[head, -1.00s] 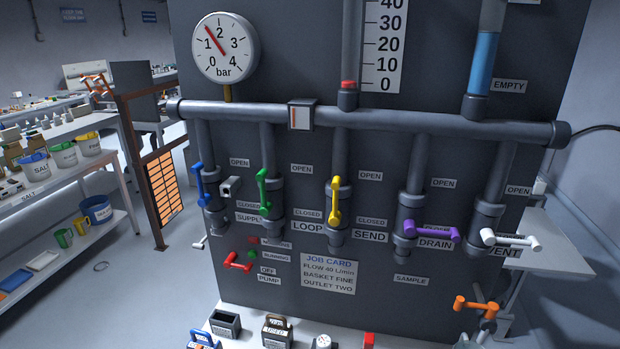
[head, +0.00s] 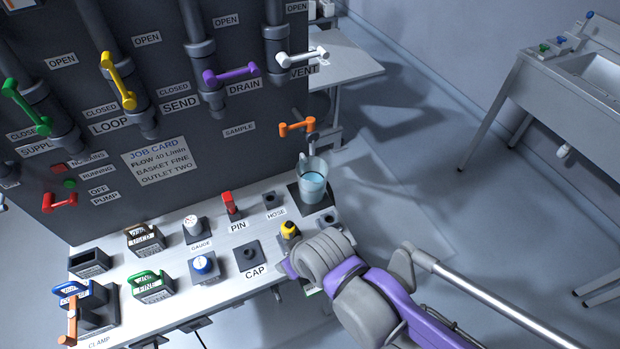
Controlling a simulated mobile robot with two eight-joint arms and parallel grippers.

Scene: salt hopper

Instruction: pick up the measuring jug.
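The measuring jug (head: 313,182) is clear, with pale blue liquid in it. It stands upright on a dark square base at the right end of the white bench (head: 215,290), below the orange-handled sample tap. My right arm comes in from the lower right, and its grey and purple links lie over the bench's right end, in front of the jug and apart from it in the picture. The fingers of my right gripper do not show; the links may hide them. My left gripper is not in view.
The orange tap handle (head: 297,127) is just above the jug. A yellow-topped part (head: 289,230) stands close to my arm links. The red pin (head: 230,205) and several labelled parts fill the bench to the left. Open floor lies to the right, before a sink table (head: 560,75).

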